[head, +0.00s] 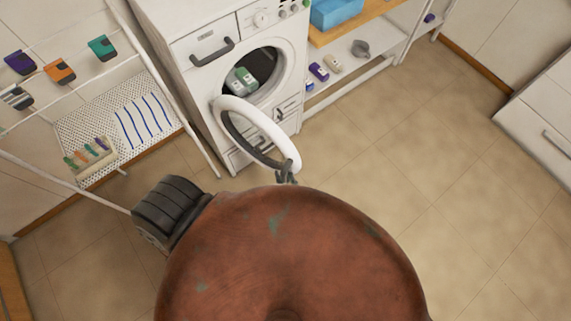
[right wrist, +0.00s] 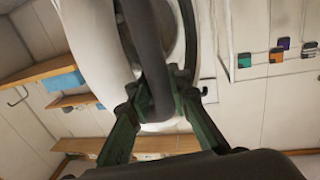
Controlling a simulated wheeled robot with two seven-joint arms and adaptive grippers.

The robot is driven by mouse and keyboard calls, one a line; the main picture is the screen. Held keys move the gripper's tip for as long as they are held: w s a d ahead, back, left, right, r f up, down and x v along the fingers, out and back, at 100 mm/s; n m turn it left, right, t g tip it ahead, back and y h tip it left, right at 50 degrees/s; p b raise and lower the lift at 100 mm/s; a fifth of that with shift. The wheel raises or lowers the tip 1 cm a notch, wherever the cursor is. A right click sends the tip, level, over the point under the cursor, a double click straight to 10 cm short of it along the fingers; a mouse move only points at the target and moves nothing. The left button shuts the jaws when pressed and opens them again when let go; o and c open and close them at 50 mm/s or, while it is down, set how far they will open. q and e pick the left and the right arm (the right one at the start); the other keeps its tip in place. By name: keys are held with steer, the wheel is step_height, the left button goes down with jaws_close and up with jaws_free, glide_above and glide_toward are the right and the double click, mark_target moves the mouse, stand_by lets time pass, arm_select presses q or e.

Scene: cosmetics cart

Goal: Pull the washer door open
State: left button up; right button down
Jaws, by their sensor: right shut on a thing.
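The white washer (head: 215,70) stands against the wall at the upper middle of the head view. Its round door (head: 227,103) is swung well out from the dark drum opening (head: 262,62). Inside the opening lies a greenish-white item (head: 241,80). My right gripper (head: 287,173) is at the free edge of the door. In the right wrist view my right gripper (right wrist: 162,92) is shut on the dark door handle (right wrist: 150,60), with a finger on each side. The white door rim fills the area behind it. My left gripper is not in view.
A white rack (head: 70,120) with a perforated shelf stands left of the washer. A shelf (head: 345,55) with a blue bin (head: 335,12) and small bottles stands right of it. A white cabinet (head: 540,120) is at far right. The tiled floor (head: 410,150) between is clear.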

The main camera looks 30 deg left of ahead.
steer(key=shift+w+d, duration=0.1)
steer(key=c, duration=2.2)
jaws_free()
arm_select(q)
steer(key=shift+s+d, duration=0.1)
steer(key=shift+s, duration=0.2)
arm_select(e)
steer(key=o, duration=0.4)
